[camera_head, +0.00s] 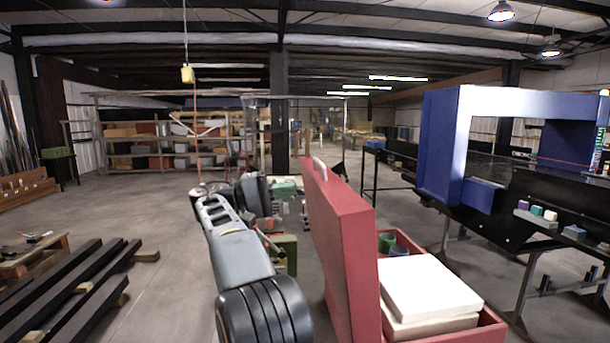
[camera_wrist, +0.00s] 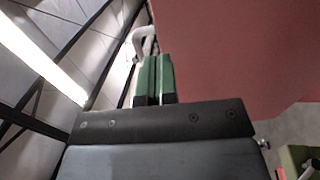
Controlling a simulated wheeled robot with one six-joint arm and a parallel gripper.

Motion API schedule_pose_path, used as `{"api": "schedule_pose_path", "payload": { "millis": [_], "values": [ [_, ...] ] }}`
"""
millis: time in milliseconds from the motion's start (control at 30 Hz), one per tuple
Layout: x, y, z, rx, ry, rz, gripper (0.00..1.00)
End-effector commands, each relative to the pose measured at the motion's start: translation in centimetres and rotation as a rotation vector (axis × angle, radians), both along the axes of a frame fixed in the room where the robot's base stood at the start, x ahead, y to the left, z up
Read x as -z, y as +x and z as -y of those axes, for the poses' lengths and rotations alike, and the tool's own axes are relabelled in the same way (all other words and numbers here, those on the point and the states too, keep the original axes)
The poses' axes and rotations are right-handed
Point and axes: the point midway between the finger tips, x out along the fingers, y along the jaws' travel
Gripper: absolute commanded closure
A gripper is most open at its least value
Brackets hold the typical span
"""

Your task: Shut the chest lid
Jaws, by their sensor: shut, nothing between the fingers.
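The red chest (camera_head: 488,334) stands at the lower right of the head view. Its red lid (camera_head: 340,245) is open and stands nearly upright along the chest's left side. A pale handle (camera_head: 320,168) is on the lid's upper edge; it also shows in the wrist view (camera_wrist: 143,42). My gripper (camera_wrist: 154,62) has its green fingers together and empty. It is on the lid's outer side, with the red lid panel (camera_wrist: 235,50) filling the right of the wrist view and the handle just beyond the fingertips. I cannot tell whether the fingers touch the lid.
White blocks (camera_head: 430,290) and a green cup (camera_head: 387,242) are in the chest. A black conveyor with a blue detector frame (camera_head: 440,150) stands to the right. Dark beams (camera_head: 75,285) lie on the floor at left. Open floor (camera_head: 160,230) is left of my arm.

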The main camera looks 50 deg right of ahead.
Motion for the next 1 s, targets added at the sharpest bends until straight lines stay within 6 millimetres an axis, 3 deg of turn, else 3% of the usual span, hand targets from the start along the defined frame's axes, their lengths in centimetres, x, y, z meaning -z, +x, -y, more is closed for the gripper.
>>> {"api": "schedule_pose_path", "payload": {
  "millis": [333,1000],
  "values": [
    [-0.5,-2.5,3.0,0.0,0.001,-0.002,1.0],
    [-0.6,-3.3,3.6,-0.004,0.001,0.0,1.0]
  ]
}}
